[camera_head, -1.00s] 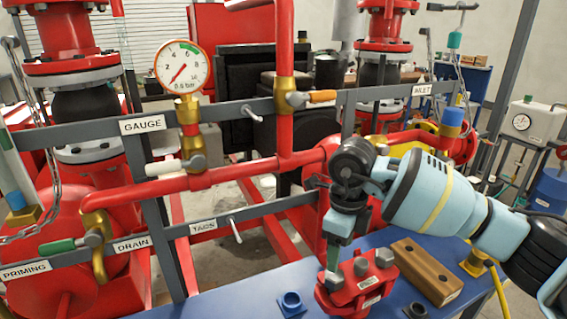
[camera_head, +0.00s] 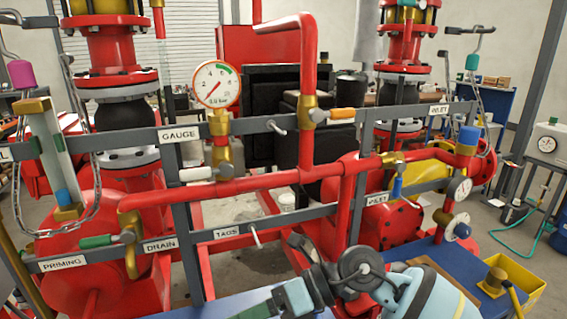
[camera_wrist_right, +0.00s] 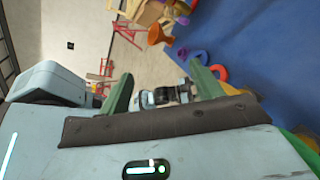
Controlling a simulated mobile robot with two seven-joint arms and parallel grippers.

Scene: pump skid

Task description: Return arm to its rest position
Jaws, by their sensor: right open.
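My right arm (camera_head: 360,272) comes in at the bottom of the head view, low in front of the red pipework and over the blue bench. Its light-blue link lies at the bottom right, with the dark joint in the middle. My right gripper points left along the bottom edge, partly cut off. In the right wrist view the two green fingers of my right gripper (camera_wrist_right: 160,72) stand wide apart with nothing held between them. My left arm and gripper are not in view.
The blue bench (camera_head: 218,304) runs under my arm. The grey rail labelled TAGS (camera_head: 227,233) and a red pipe (camera_head: 346,205) stand just behind it. A pressure gauge (camera_head: 217,84) is further up. A yellow bin (camera_head: 517,283) stands at the right.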

